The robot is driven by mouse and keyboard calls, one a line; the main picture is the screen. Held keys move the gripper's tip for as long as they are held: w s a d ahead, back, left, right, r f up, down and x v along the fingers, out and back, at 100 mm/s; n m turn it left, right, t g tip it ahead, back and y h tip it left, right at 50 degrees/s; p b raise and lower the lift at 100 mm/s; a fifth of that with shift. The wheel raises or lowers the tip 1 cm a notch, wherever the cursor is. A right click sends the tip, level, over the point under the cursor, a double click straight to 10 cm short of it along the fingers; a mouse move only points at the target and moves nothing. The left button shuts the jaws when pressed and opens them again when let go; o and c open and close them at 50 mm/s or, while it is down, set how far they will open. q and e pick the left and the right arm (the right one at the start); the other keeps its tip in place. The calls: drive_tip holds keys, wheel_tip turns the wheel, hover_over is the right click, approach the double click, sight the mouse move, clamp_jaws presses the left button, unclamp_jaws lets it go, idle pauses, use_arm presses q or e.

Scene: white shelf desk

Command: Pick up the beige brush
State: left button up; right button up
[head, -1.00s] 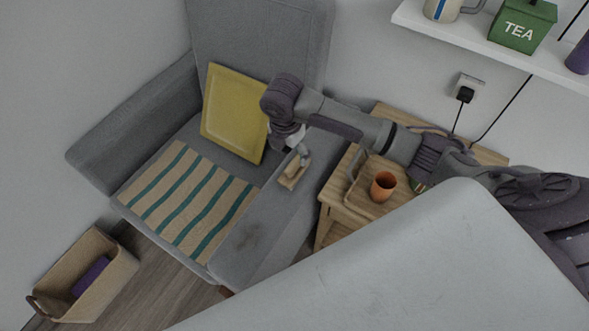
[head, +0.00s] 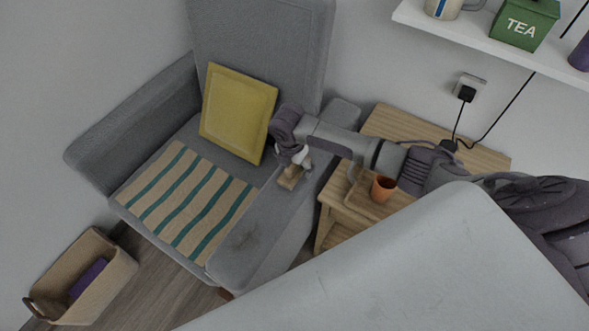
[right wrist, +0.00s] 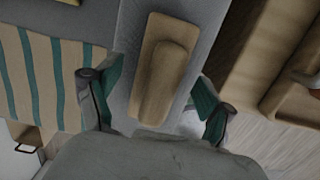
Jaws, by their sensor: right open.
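The beige brush (head: 290,178) lies on the right armrest of the grey armchair. In the right wrist view the brush (right wrist: 163,68) lies lengthwise on the grey armrest, its raised handle upward. My right gripper (head: 298,164) is just above the armrest, over the brush's far end. In the right wrist view its two fingers (right wrist: 158,98) are spread, one to each side of the brush's near end, with nothing held. Whether the fingers reach down to the brush's height I cannot tell. My left gripper is not in view.
The armchair (head: 170,112) holds a yellow tray-like panel (head: 238,110) and a striped cloth (head: 185,200). A wooden side table (head: 400,128) with an orange cup (head: 383,189) stands close right of the armrest. A basket (head: 115,272) is on the floor. A white shelf (head: 480,42) is upper right.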

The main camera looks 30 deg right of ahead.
drive_tip(key=shift+d+f, duration=0.1)
drive_tip(key=shift+f, duration=0.55)
drive_tip(key=c, duration=1.3)
drive_tip(key=shift+r, duration=0.1)
drive_tip(key=shift+w+r, duration=0.1)
drive_tip(key=shift+r, duration=0.3)
drive_tip(key=r, duration=0.3)
drive_tip(key=shift+s+d+r+p, duration=0.35)
drive_tip(key=shift+r+p, duration=0.05)
drive_tip(key=s+d+r, duration=0.2)
drive_tip(key=s, duration=0.1)
drive_tip(key=s+d+r, duration=0.2)
drive_tip(key=s, duration=0.1)
drive_tip(key=s+d+r+p, duration=0.1)
drive_tip(key=s+d+r, duration=0.1)
drive_tip(key=shift+s+r, duration=0.15)
drive_tip(key=shift+s, duration=0.25)
